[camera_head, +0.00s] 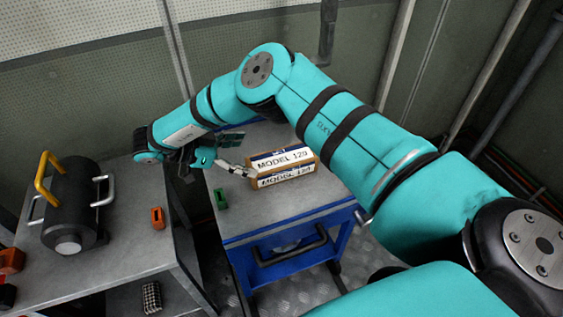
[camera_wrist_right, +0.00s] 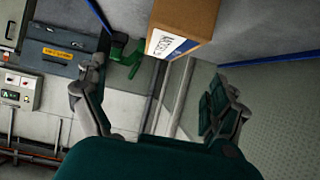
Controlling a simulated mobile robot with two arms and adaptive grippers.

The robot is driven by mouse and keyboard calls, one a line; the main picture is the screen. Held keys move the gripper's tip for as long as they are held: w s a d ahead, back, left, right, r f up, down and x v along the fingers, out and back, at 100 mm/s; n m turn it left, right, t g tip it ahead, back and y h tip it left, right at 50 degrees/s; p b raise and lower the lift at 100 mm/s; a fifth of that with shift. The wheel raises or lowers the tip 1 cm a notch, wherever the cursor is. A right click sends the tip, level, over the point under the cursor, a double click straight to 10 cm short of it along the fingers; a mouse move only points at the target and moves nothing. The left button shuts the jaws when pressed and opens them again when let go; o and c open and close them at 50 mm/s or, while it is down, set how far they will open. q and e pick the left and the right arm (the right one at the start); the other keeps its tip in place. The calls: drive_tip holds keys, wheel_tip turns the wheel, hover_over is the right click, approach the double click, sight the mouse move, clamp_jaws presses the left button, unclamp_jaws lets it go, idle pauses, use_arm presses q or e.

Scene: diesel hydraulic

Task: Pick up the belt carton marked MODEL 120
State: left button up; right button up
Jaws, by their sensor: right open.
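The belt carton (camera_head: 283,166) is a brown box with white labels on its top and front side that read MODEL 120, though the last digit is small. It lies on the grey top of a blue cart. My right gripper (camera_head: 236,153) is open at the carton's left end, its fingers pointing toward it. In the right wrist view the carton (camera_wrist_right: 185,22) shows at the top, ahead of and between the spread fingers (camera_wrist_right: 160,100), with nothing gripped. Whether a finger touches the carton cannot be told. My left gripper is not in view.
A grey bench (camera_head: 120,235) to the left holds a black cylinder with handles (camera_head: 75,203) and an orange block (camera_head: 157,218). A wall stands behind. The cart top in front of the carton is clear.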

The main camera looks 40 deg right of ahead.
sight(278, 158)
drive_tip(key=x, duration=0.6)
drive_tip(key=shift+d+f, duration=0.1)
drive_tip(key=shift+w+f+x, duration=0.1)
drive_tip(key=shift+w+x, duration=0.05)
drive_tip(key=shift+x, duration=0.75)
drive_tip(key=shift+w+f+x, duration=0.1)
drive_tip(key=shift+w+x, duration=0.05)
drive_tip(key=shift+x, duration=0.75)
drive_tip(key=shift+w+f+x, duration=0.1)
drive_tip(key=shift+w+x, duration=0.05)
drive_tip(key=shift+x, duration=0.7)
drive_tip(key=shift+r, duration=0.1)
drive_tip(key=c, duration=1.5)
